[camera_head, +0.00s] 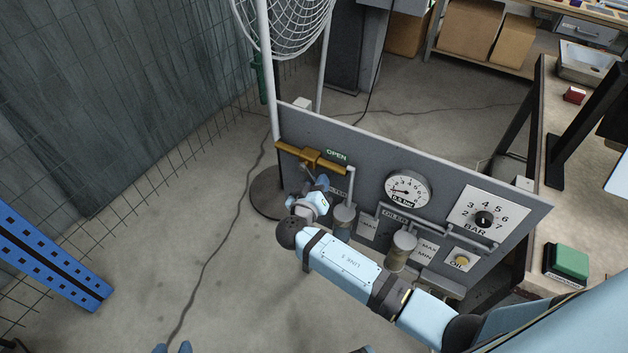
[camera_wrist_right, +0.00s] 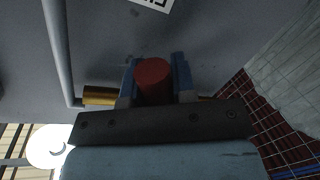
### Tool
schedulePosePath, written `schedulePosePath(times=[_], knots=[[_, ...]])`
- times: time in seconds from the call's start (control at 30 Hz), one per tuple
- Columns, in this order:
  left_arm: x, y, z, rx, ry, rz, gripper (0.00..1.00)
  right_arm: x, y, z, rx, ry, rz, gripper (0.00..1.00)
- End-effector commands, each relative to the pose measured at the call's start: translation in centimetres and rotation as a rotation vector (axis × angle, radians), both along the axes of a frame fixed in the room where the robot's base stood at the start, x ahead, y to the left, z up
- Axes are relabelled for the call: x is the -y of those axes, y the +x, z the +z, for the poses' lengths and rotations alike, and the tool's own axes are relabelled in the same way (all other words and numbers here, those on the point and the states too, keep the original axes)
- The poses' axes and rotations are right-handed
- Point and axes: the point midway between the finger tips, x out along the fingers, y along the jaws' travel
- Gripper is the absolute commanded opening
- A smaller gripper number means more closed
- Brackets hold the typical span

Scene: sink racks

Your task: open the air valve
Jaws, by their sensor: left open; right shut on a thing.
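In the head view the gripper mostly hides the handle. The pressure gauge (camera_head: 407,189) reads low on its dial. Blue tips of my left gripper (camera_head: 172,348) show at the bottom edge, open and away from the panel.
The grey panel (camera_head: 450,175) also carries pipes, an oiler (camera_head: 402,247), a BAR knob (camera_head: 484,218) and a yellow OIL button (camera_head: 461,262). A workbench with a green-topped box (camera_head: 567,262) is at right. A wire basket (camera_head: 285,25) stands behind. The floor at left is mostly clear.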

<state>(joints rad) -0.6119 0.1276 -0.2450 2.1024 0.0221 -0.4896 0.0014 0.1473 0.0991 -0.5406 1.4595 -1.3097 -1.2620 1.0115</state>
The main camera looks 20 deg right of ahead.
Motion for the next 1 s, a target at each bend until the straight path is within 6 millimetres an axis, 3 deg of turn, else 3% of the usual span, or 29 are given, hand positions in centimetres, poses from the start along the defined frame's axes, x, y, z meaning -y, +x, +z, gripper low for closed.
schedulePosePath(times=[0.6, 0.63, 0.73, 1.0], knots=[[-0.05, 0.09, 0.16, -0.003, -0.002, 0.004, 0.43, 0.42, -0.03, 0.46, -0.034, -0.035, -0.003, 0.00], [-0.05, 0.10, 0.17, -0.003, -0.002, 0.004, 0.43, 0.42, -0.03, 0.47, -0.034, -0.035, -0.003, 0.29], [-0.06, 0.09, 0.16, -0.003, -0.002, 0.004, 0.43, 0.37, -0.06, 0.42, -0.035, -0.034, -0.003, 0.51], [-0.06, 0.10, 0.16, -0.003, -0.002, 0.004, 0.43, 0.26, -0.14, 0.28, -0.038, -0.033, -0.001, 0.51]])
